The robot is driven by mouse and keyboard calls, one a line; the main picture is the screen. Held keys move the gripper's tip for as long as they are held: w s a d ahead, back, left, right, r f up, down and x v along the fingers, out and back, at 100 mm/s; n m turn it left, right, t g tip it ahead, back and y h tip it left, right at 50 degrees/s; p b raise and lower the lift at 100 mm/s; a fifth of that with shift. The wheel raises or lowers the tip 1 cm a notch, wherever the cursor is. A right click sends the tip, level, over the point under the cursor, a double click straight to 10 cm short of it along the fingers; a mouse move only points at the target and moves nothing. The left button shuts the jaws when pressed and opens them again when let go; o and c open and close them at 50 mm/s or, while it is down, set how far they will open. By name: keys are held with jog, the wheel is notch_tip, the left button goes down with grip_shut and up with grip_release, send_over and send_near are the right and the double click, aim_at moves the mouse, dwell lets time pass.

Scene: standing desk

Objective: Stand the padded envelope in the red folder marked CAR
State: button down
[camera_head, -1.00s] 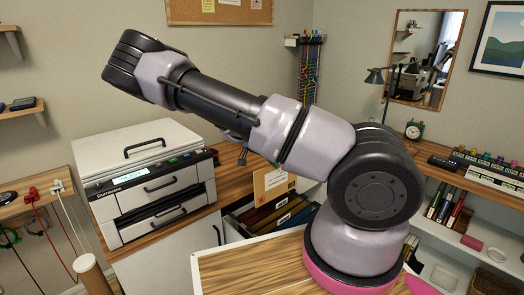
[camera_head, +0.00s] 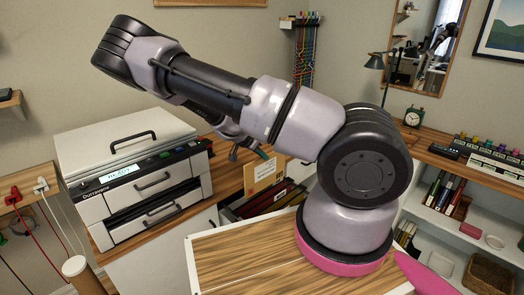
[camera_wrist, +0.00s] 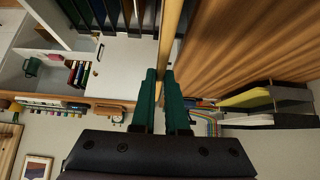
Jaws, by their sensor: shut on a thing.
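The tan padded envelope (camera_head: 264,176) hangs upright above the front part of a drawer of hanging folders (camera_head: 262,204) in the head view. My gripper (camera_wrist: 161,76) has green fingers and is shut on the envelope. The envelope also shows nearly edge-on as a tan strip in the wrist view (camera_wrist: 171,30). In the head view, my arm hides most of the gripper; a bit of green finger shows above the envelope. Several folders show as dark coloured strips in the wrist view (camera_wrist: 112,14). I cannot read their marks or single out the CAR folder.
A white printer (camera_head: 135,170) stands on the wooden counter left of the drawer. A wooden top with a white edge (camera_head: 240,262) lies in front of it. A shelf with binders (camera_head: 445,192) stands at the right. A dark lamp (camera_head: 385,65) and a clock (camera_head: 413,117) are behind my arm.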

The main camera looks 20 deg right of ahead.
aim_at(249, 171)
jog(key=shift+f, duration=6.4)
jog(key=c, duration=0.8)
grip_release()
jog(key=shift+c, duration=0.2)
jog(key=shift+a+r, duration=0.1)
jog(key=v, duration=1)
jog(key=shift+r, duration=0.2)
jog(key=shift+s+a, duration=0.2)
jog(key=shift+a, duration=0.05)
